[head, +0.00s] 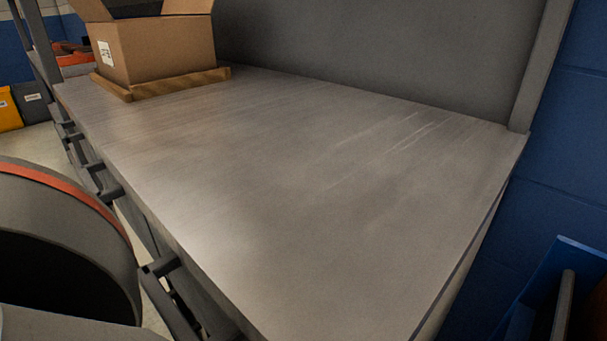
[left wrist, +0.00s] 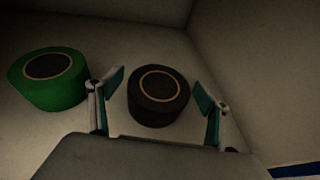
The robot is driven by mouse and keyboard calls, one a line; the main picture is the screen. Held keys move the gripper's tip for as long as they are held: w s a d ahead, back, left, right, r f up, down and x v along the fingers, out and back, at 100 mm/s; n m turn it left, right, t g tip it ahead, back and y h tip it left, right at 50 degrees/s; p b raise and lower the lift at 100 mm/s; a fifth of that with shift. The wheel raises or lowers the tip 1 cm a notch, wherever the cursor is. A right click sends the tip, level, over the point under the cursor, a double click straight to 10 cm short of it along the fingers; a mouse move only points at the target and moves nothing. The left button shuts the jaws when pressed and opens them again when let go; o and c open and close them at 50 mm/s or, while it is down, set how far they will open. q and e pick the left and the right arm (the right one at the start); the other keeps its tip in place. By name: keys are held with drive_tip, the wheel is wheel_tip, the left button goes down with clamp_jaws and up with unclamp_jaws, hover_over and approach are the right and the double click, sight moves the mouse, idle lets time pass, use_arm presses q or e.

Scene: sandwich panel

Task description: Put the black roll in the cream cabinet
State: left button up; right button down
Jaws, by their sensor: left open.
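The black roll (left wrist: 157,108) shows in the left wrist view, standing on a pale surface with a thin tan ring on its top face. My left gripper (left wrist: 158,84) is open, with one finger at each side of the roll in the picture. I see clear gaps, and the roll does not look gripped. The roll and the left gripper's fingers do not show in the head view. My right gripper is in neither view. I cannot identify the cream cabinet for certain; pale walls (left wrist: 260,70) surround the roll in the left wrist view.
A green roll (left wrist: 48,90) stands left of the black roll, apart from it. In the head view, a grey workbench (head: 300,180) is mostly bare, with an open cardboard box (head: 165,50) on a wooden base at its far left. A grey panel rises behind it.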

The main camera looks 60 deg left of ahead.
use_arm(q)
drive_tip(key=shift+r, duration=0.1)
drive_tip(key=p+v, duration=0.2)
drive_tip(key=v, duration=0.9)
drive_tip(key=shift+s+r, duration=0.2)
drive_tip(key=shift+s, duration=0.3)
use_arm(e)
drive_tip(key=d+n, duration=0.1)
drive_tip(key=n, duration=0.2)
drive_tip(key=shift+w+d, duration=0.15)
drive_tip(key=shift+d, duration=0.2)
use_arm(q)
drive_tip(key=shift+s, duration=0.1)
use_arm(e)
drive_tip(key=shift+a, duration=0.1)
